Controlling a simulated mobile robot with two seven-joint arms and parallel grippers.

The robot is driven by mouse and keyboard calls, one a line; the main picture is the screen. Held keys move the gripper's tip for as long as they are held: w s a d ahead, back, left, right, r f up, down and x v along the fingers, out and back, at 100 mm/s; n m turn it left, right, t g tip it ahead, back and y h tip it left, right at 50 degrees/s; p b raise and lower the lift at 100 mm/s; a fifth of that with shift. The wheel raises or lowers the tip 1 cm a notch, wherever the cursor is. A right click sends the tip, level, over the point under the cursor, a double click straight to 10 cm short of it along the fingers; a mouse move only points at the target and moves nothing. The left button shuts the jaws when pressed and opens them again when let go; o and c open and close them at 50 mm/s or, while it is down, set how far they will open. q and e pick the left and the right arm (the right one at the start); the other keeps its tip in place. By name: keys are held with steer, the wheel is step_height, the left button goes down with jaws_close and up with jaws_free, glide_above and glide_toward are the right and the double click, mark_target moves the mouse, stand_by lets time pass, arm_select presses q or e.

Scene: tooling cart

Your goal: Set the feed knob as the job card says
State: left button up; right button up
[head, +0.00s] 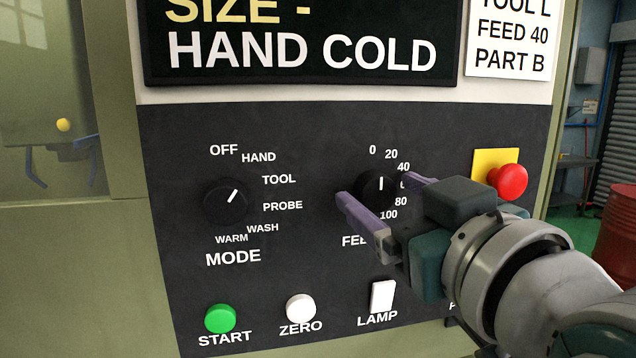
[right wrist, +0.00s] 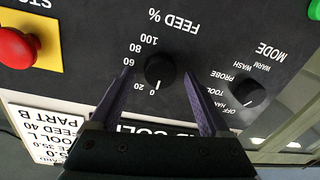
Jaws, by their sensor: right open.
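The feed knob (head: 371,190) is a black round knob with a white pointer line, on the dark panel. Its line points up, at or close to 0 on the scale. It also shows in the right wrist view (right wrist: 160,70). My right gripper (head: 377,188) is open, with one purple finger on each side of the knob; the wrist view shows gaps between fingers and knob. In the wrist view a finger covers the 40 mark. The job card (head: 512,32) reads TOOL L, FEED 40, PART B. My left gripper is not in view.
The mode knob (head: 226,200) is left of the feed knob. A red stop button (head: 508,181) on a yellow plate is close by my right arm. The green start button (head: 220,318), white zero button (head: 300,308) and white lamp switch (head: 383,296) sit below.

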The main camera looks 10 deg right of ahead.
steer(key=shift+w, duration=0.1)
jaws_close()
stand_by(0.7)
